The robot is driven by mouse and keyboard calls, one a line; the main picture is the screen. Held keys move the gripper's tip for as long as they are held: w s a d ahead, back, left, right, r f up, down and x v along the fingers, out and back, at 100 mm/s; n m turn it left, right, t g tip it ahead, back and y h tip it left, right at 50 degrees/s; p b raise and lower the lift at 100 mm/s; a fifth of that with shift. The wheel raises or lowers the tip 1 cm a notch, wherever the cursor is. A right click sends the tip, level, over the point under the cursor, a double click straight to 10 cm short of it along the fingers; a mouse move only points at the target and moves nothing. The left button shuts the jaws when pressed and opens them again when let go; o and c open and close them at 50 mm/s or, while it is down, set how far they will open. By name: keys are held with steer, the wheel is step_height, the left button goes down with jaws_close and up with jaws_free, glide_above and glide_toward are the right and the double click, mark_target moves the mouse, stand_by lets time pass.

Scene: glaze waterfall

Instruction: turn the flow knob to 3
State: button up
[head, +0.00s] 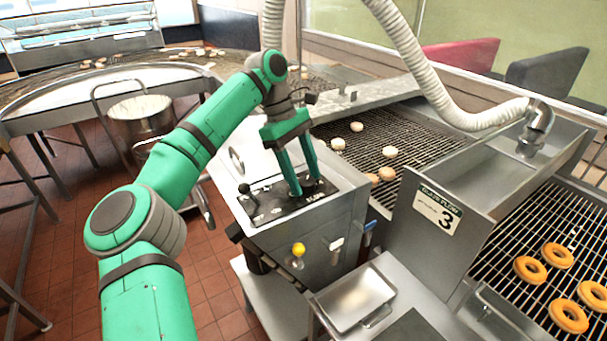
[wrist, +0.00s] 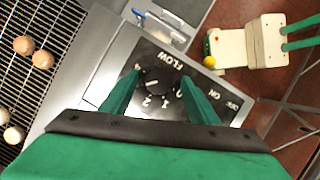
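The flow knob (wrist: 157,86) is a dark round dial on a black panel (head: 268,213), with printed numbers around it and the word FLOW beside it. My gripper (head: 307,187) points down at this panel. In the wrist view its two green fingers (wrist: 161,80) stand apart on either side of the knob, with a gap showing, so it looks open and not clamped. The knob is mostly hidden by the fingers in the head view. Its exact setting is too small to read. A sign (head: 438,212) on the machine reads Glaze Flow 3.
A yellow ball knob (head: 299,249) sticks out of the cabinet front. A metal tray (head: 354,297) lies below. Donuts (head: 558,255) sit on wire conveyors to the right. A ribbed hose (head: 420,60) hangs behind.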

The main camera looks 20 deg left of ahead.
steer(key=v, duration=1)
steer(key=shift+a+r, duration=0.2)
steer(key=shift+r, duration=0.15)
steer(key=shift+w, duration=0.1)
